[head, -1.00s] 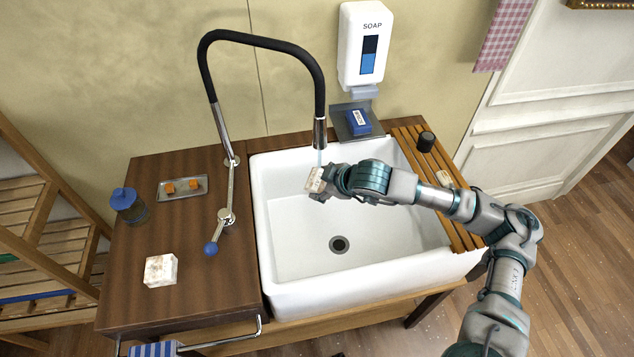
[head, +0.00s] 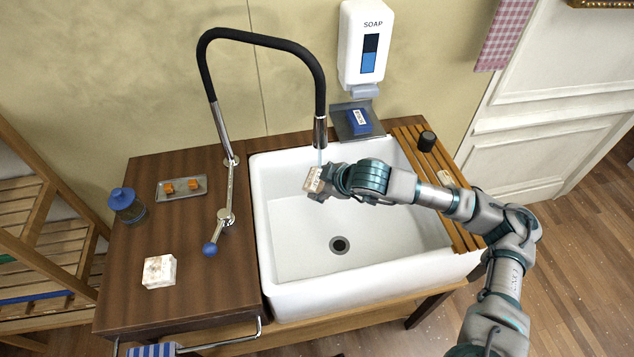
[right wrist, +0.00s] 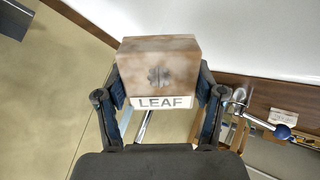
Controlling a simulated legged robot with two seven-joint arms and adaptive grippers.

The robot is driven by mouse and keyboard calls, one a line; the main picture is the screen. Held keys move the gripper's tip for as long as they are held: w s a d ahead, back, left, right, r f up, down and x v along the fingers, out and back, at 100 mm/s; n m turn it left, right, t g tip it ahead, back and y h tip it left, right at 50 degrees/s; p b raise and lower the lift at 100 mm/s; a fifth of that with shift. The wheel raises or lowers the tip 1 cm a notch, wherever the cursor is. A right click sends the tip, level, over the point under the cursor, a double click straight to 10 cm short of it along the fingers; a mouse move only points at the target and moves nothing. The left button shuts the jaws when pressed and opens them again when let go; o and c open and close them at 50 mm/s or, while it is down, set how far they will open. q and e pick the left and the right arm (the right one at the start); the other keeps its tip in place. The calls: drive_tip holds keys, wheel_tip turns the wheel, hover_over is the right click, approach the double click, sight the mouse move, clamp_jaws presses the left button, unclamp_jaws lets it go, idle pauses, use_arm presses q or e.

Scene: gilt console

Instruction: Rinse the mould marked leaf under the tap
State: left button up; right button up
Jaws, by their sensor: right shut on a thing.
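The leaf mould (head: 313,180) is a small pale block with brownish stains. In the right wrist view its LEAF label and a dark leaf-like mark show on the block (right wrist: 158,62). My right gripper (head: 328,184) is shut on it, a finger on each side, and holds it over the sink (head: 290,250), clear of the basin floor. The tap spout (head: 320,132) hangs just above the mould. A thin, faint bluish stream of water (head: 321,157) shows under the spout, by the mould; I cannot tell exactly where it lands. My left gripper is out of view.
The tap lever has a blue knob (head: 210,249). Another stained block (head: 159,271), a tray with orange pieces (head: 181,187) and a blue-lidded jar (head: 127,204) stand on the left counter. A soap dispenser (head: 363,45) hangs behind. A slatted rack (head: 425,165) lies along the sink's right.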

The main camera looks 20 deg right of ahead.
drive_tip(key=shift+s+d, duration=0.1)
drive_tip(key=shift+d, duration=0.1)
drive_tip(key=shift+a, duration=0.1)
drive_tip(key=shift+w+a, duration=0.25)
drive_tip(key=shift+a, duration=0.25)
drive_tip(key=s+a+b, duration=0.1)
drive_tip(key=s+a, duration=0.1)
drive_tip(key=s, duration=0.5)
drive_tip(key=shift+s+a+b, duration=0.3)
drive_tip(key=shift+a+b, duration=0.05)
idle(1.3)
drive_tip(key=s+a+r+p, duration=0.1)
drive_tip(key=s+r, duration=0.3)
drive_tip(key=shift+s+a, duration=0.35)
drive_tip(key=shift+a, duration=0.05)
